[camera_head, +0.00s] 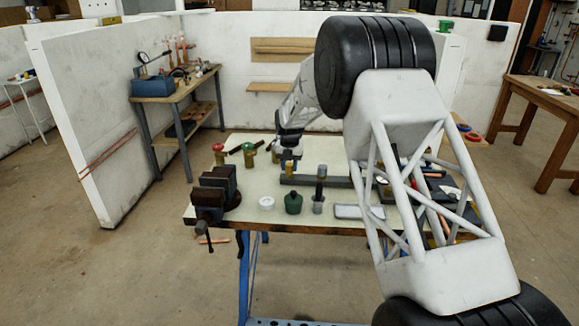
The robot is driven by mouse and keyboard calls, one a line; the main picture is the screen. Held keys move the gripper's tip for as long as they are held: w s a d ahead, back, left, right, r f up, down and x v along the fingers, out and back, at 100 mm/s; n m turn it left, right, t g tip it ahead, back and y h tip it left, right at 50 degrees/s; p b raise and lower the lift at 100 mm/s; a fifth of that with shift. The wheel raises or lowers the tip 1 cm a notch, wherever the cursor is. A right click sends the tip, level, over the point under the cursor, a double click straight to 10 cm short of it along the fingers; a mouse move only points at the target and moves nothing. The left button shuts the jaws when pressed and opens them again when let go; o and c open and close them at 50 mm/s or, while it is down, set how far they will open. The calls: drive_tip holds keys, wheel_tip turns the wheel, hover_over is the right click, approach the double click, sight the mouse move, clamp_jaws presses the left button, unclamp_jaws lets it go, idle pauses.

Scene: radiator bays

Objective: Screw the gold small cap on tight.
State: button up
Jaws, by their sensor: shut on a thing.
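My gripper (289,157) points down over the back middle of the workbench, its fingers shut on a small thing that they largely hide. A small gold-brown part (289,170) shows just below the fingertips; I cannot tell whether it is the gold small cap or a brass body under it. Brass fittings with a red top (219,148) and a green top (248,146) stand to the left. Any thread or gap under my gripper is too small to see.
The workbench (240,208) carries a dark vise (215,192), a white round lid (267,203), a green bottle (293,204), a dark bar (335,182) and a pale tray (359,212). My arm hides much of its right side.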

drive_tip(key=m, duration=0.7)
drive_tip(key=shift+m, duration=0.4)
drive_tip(key=m, duration=0.3)
drive_tip(key=shift+m, duration=0.4)
drive_tip(key=m, duration=0.3)
drive_tip(key=shift+m, duration=0.3)
drive_tip(key=m, duration=0.3)
drive_tip(key=shift+m, duration=0.3)
drive_tip(key=m, duration=0.3)
drive_tip(key=shift+f+m, duration=0.1)
drive_tip(key=shift+m, duration=0.3)
drive_tip(key=m, duration=0.3)
drive_tip(key=shift+m, duration=2.5)
